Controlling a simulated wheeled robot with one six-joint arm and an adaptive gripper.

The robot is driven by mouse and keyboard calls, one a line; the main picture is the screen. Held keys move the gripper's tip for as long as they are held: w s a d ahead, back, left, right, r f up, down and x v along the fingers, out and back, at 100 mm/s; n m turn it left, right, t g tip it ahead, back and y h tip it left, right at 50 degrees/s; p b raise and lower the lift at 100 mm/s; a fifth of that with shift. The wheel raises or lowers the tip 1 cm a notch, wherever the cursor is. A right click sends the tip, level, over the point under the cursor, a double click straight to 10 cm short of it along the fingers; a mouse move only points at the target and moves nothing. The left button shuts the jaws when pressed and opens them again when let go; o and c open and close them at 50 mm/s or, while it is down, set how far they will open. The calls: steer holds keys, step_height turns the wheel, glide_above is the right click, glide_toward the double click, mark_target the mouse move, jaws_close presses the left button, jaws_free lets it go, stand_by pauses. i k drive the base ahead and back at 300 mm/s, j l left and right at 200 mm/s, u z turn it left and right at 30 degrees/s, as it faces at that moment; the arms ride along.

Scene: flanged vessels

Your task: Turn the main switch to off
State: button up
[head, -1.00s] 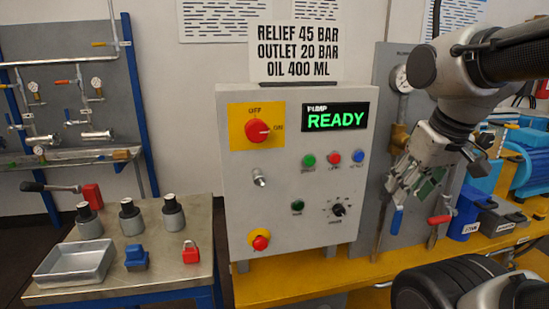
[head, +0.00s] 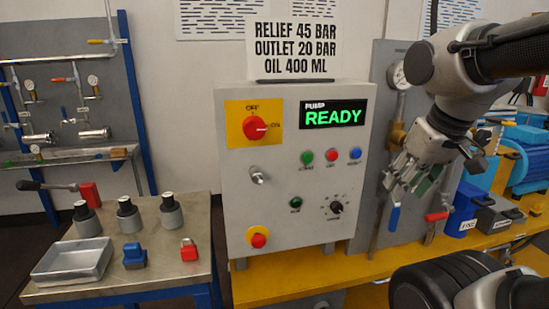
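The main switch (head: 255,128) is a red rotary knob on a yellow plate (head: 236,136) at the upper left of the grey control cabinet. "OFF" is marked above the knob and "ON" to its right. The knob's pointer appears to face right, toward ON. The display (head: 333,116) beside it reads "PUMP READY" in green. My gripper (head: 400,185) is in front of the panel right of the cabinet, pointing down and left, well apart from the switch. Its fingers look spread, with nothing clearly held.
The cabinet (head: 290,205) also bears push buttons, a selector and a red-on-yellow button (head: 257,237). A side table (head: 190,272) at left holds a tray, several cylinders and a red padlock (head: 189,250). A gauge and blue- and red-handled valves are near my gripper.

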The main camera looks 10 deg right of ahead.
mark_target(254, 128)
steer(key=k+j, duration=0.15)
steer(key=j, duration=0.25)
steer(key=k+j, duration=0.15)
steer(key=j, duration=0.25)
steer(key=k+j, duration=0.15)
steer(key=j, duration=0.2)
steer(key=k+j, duration=0.15)
steer(key=j, duration=0.25)
steer(key=k+j, duration=0.15)
steer(key=j, duration=0.25)
